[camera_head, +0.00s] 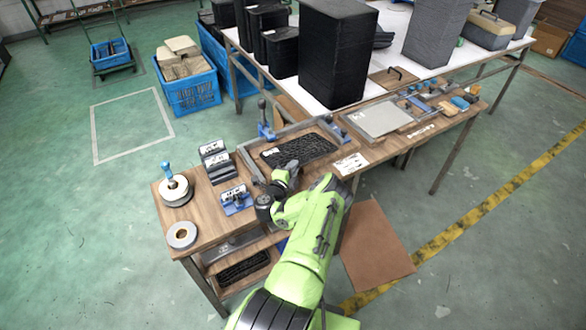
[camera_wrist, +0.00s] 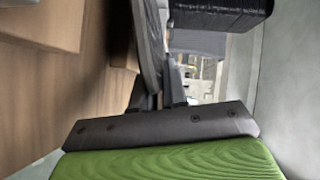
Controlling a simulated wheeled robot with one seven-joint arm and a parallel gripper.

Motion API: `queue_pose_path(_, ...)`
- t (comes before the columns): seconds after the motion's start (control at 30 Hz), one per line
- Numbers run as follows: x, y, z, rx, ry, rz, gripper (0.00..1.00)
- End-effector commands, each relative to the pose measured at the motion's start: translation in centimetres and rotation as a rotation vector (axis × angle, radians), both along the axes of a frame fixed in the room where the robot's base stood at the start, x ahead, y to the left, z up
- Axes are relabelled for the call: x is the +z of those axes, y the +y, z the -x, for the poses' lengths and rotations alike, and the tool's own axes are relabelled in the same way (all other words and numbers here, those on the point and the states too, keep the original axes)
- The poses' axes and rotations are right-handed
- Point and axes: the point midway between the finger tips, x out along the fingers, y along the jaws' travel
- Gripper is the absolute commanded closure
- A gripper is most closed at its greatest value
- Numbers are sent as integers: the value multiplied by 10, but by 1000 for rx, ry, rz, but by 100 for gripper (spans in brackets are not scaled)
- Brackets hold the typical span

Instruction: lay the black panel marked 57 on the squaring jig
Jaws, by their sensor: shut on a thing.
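The black panel (camera_head: 298,150) has a ribbed surface and a small white mark at its left, too small to read. My gripper (camera_head: 284,176) is shut on its near edge. In the wrist view the panel (camera_wrist: 150,45) shows nearly edge-on between the fingers (camera_wrist: 158,102). The squaring jig (camera_head: 247,163) is a grey angled frame on the wooden bench, with bars along the left and far sides of the panel. The panel is over the jig's area. I cannot tell whether it touches the jig or is held just above it. My wrist hides its near corner.
Blue clamp-like tools (camera_head: 265,128) stand at the jig's far side. Blue-based blocks (camera_head: 236,199) and a spool (camera_head: 175,190) are to the left. A white label (camera_head: 351,164) and a grey plate (camera_head: 380,119) lie to the right. Tall black boxes (camera_head: 337,50) stand behind.

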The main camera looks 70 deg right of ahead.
Motion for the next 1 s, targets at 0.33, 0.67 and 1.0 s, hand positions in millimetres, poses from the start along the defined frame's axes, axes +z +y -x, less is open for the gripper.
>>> queue_pose_path(0.33, -4, 0, 0, 0, -1, 0, 100)
queue_pose_path(0.67, -8, 0, 0, 0, -1, 0, 100)
queue_pose_path(1.0, -9, 0, 0, 0, -1, 0, 100)
